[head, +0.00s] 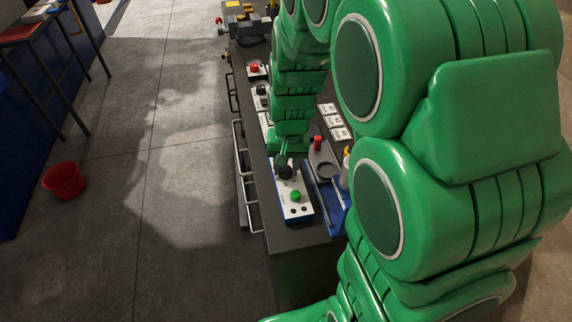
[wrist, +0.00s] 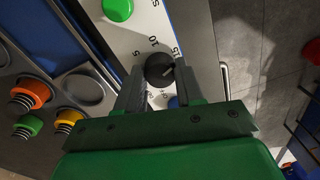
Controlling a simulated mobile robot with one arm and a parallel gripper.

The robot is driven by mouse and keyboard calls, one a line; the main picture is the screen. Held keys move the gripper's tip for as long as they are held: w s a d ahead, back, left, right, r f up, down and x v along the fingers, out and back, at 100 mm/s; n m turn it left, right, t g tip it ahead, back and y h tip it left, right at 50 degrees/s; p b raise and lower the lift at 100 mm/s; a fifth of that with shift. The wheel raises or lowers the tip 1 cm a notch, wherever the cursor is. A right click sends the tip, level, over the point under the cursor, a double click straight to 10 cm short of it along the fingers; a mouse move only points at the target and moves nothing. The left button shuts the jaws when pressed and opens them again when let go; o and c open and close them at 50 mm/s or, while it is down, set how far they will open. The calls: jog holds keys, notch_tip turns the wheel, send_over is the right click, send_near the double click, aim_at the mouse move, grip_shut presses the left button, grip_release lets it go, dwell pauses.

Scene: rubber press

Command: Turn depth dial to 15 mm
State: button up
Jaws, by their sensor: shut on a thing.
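The depth dial is a round black knob (wrist: 160,66) on a white panel (wrist: 190,20), with printed numbers around it; 5, 10 and what looks like 15 can be read in the wrist view. A small light mark on the knob slants toward its right side; its exact reading is too small to tell. My gripper (wrist: 159,82) is shut on the knob, one finger on each side. In the head view my gripper (head: 284,161) comes down on the dark knob (head: 285,172) at the far end of the white and blue control box (head: 292,203).
A green button (head: 295,196) sits on the same box, also in the wrist view (wrist: 118,9). A blue tray (head: 337,215) and a red-topped item (head: 317,142) stand close on the right. Other boxes line the bench behind. A red bucket (head: 64,180) stands on open floor.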

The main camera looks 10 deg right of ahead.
aim_at(288, 169)
jog(key=shift+w, duration=0.1)
dwell(0.3)
jog(key=o, duration=1)
jog(key=shift+o, duration=0.2)
jog(key=shift+d+r, duration=0.15)
jog(key=shift+r, duration=1.8)
jog(key=shift+d+r, duration=0.1)
jog(key=shift+r, duration=1.85)
